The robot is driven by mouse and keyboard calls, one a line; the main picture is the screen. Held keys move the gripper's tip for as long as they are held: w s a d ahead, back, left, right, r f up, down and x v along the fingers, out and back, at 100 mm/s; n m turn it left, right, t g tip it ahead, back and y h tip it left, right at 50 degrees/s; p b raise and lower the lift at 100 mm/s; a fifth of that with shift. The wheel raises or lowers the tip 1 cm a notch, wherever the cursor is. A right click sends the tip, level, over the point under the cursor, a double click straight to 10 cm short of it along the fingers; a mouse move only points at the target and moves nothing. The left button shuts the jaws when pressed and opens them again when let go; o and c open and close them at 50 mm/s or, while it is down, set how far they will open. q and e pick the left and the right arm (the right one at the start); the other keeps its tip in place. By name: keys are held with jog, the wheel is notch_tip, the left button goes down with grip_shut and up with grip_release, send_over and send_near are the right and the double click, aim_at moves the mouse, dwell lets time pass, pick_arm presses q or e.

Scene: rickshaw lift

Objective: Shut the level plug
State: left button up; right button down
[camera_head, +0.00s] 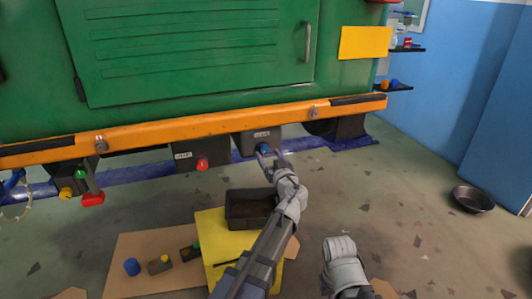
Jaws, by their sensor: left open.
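A green vehicle body (190,55) with an orange lower beam (210,128) fills the upper left. Under the beam hang two dark housings with small labels that are too small to read. The right housing (259,136) has a blue plug (264,149) on its underside. The left housing (185,158) has a red plug (202,164). I cannot tell from the labels which one is the level plug. My left gripper (270,153) is open, with its fingertips at the blue plug. Whether they touch it is unclear. Of my right arm only a grey link shows.
A dark open box (251,209) stands on a yellow mat (214,226) below the housings. A cardboard sheet (150,281) holds a blue cylinder (131,266) and small parts. A black bowl (472,199) lies on the floor at right. The right floor is mostly clear.

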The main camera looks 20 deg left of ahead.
aim_at(265, 150)
pick_arm(q)
jog(key=shift+x, duration=1.6)
jog(key=shift+s, duration=0.1)
grip_shut()
